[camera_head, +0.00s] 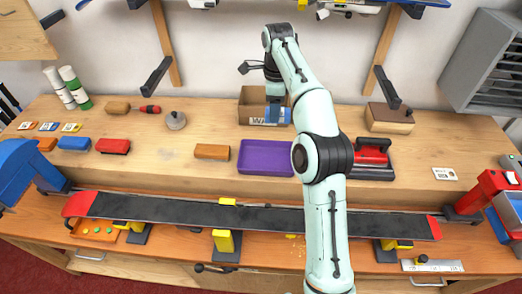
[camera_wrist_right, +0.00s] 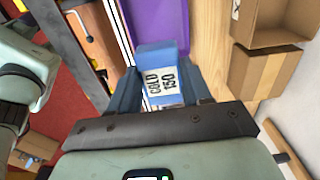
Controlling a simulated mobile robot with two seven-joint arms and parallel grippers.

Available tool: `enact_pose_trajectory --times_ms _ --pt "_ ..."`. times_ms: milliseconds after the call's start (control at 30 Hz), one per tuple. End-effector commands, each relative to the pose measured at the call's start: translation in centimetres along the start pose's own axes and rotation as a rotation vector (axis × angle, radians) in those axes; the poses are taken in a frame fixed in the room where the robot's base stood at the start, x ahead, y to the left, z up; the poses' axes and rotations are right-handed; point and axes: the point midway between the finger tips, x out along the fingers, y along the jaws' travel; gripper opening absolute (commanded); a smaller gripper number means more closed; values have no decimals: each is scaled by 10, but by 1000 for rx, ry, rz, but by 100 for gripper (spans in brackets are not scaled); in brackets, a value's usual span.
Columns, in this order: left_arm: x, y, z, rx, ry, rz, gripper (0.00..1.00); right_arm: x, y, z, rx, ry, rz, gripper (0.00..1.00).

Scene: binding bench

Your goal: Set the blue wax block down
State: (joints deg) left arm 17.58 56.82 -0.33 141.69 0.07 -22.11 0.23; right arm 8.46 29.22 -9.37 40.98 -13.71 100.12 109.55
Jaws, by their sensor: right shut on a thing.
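My right gripper (camera_head: 277,116) reaches over the back of the bench, at the front of an open cardboard box (camera_head: 251,96) with a partly hidden "WA" label. It is shut on a blue wax block (camera_wrist_right: 162,75), which shows between the fingers in the right wrist view with a white label reading "COLD 150". In the head view the arm and gripper largely hide the held block; whether it touches anything below is unclear. Another blue block (camera_head: 75,143) lies on the bench at the left, between an orange block (camera_head: 46,144) and a red block (camera_head: 112,146). My left gripper is not in view.
A purple tray (camera_head: 262,157) lies in front of the box, with a brown block (camera_head: 212,152) to its left. A red iron (camera_head: 371,155) and a brown box (camera_head: 390,118) stand to the right. A long dark ski (camera_head: 180,208) lies along the front.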

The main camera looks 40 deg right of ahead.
Motion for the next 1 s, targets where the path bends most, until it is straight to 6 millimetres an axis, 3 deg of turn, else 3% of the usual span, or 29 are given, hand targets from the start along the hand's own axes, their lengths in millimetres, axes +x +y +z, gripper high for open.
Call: enact_pose_trajectory --times_ms 167,267,500,767,1000 --pt "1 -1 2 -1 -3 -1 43 29 2 -2 0 3 7 16" --pt "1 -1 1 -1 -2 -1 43 55 2 -2 0 4 8 16" --pt "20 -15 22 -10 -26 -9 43 120 3 -2 -1 4 8 16" --pt "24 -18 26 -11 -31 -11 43 143 2 -1 0 1 3 16" --pt "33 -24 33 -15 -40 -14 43 183 2 -1 0 3 4 16"
